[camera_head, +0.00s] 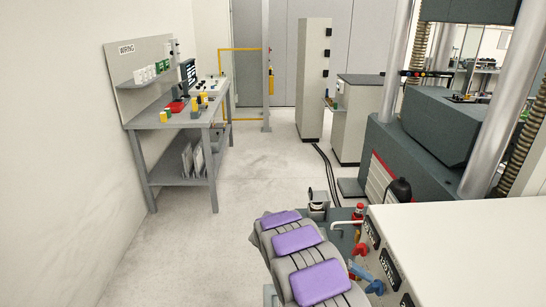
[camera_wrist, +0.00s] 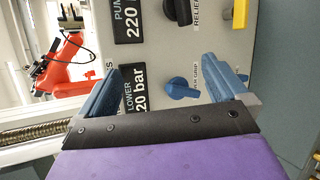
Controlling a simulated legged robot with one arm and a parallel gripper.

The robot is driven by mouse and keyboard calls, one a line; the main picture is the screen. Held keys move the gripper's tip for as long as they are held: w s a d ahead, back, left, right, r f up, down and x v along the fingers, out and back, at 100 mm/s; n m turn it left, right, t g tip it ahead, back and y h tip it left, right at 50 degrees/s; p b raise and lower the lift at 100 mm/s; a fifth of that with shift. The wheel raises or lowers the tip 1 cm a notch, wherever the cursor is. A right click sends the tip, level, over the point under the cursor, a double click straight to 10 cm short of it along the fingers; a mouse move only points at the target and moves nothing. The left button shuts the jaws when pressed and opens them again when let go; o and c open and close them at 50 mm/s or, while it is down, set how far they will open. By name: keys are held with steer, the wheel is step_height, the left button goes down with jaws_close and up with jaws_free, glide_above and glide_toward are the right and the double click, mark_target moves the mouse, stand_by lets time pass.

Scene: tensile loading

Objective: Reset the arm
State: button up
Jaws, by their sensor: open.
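My gripper (camera_wrist: 160,66) shows in the wrist view as two blue fingers spread wide apart, with nothing held between them. A blue knob (camera_wrist: 182,88) on a grey control panel (camera_wrist: 215,45) appears between the fingers in the picture. I cannot tell how far the fingertips are from the panel. My arm, with purple pads (camera_head: 297,237), fills the lower middle of the head view, beside the panel's cabinet. The fingers are not clear in the head view.
A black knob (camera_wrist: 182,10) and a yellow part (camera_wrist: 240,14) are also on the panel. A workbench (camera_head: 170,120) stands at the left wall. The floor (camera_head: 205,250) between is clear.

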steer(key=s+d+r+y, duration=0.1)
steer(key=s+r+y, duration=0.2)
steer(key=s+r, duration=0.55)
steer(key=s+a+r+t+y, duration=0.1)
steer(key=s+a+r+y, duration=0.2)
steer(key=s, duration=0.9)
steer(key=s+a+r+n+t+y, duration=0.1)
steer(key=s+a+y, duration=0.5)
steer(key=s, duration=0.7)
steer(key=shift+s+r+t, duration=0.3)
steer(key=shift+r+t, duration=0.3)
steer(key=shift+r, duration=0.3)
